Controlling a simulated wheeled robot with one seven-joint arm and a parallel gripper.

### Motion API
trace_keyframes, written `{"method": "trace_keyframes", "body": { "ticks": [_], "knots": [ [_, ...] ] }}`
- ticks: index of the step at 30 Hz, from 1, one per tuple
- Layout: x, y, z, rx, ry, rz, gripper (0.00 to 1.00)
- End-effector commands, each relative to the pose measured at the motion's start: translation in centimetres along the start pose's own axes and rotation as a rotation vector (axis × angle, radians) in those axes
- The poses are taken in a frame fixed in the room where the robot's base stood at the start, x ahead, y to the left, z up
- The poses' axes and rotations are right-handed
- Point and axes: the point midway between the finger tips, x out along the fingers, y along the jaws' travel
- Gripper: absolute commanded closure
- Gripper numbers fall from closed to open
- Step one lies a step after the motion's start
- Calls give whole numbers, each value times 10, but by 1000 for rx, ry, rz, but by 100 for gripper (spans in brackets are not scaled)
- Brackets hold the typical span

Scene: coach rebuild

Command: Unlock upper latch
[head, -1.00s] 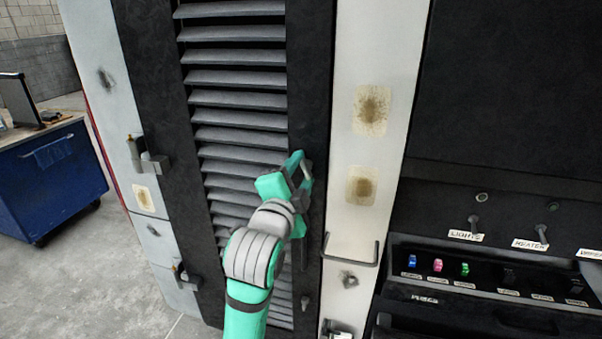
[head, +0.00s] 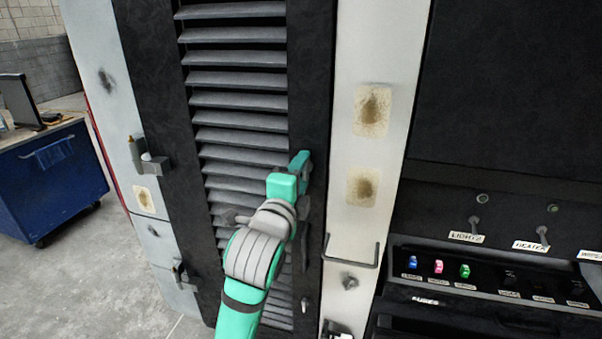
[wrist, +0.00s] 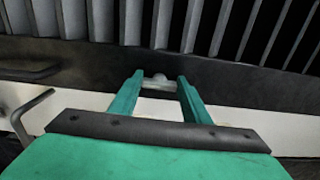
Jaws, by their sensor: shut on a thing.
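The black louvred door (head: 307,90) fills the middle of the head view. My gripper (head: 300,163) is at the door's right frame strip, beside the slats; its fingers overlap in this view and hide the latch. In the wrist view, my gripper (wrist: 159,82) has its two green fingers on either side of the upper latch (wrist: 158,82), a small grey piece on the dark frame. The gripper is shut on this latch. A lower small latch or knob (head: 305,304) shows near the door's bottom right.
A dark pull handle (head: 303,222) is on the door below my gripper, and a bent grey bar (head: 350,262) juts from the white post. Hinges (head: 150,162) line the door's left side. A switch panel (head: 490,275) is at right, a blue cart (head: 50,185) at left.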

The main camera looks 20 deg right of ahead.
Motion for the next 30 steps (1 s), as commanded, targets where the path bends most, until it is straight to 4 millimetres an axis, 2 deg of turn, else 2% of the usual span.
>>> {"method": "trace_keyframes", "body": {
  "ticks": [5, 6, 8, 9, 20, 23, 30],
  "knots": [
    [0, 1, 0, 1, 0, 2, 79],
    [0, 1, 0, 1, 0, 2, 55],
    [0, 1, 0, 1, 0, 2, 40],
    [0, 1, 0, 1, 0, 2, 38],
    [-5, 0, 0, 0, -1, 0, 38],
    [-17, 0, 1, 0, -3, 0, 38],
    [-62, 0, 1, 0, -2, -1, 38]
  ]
}}
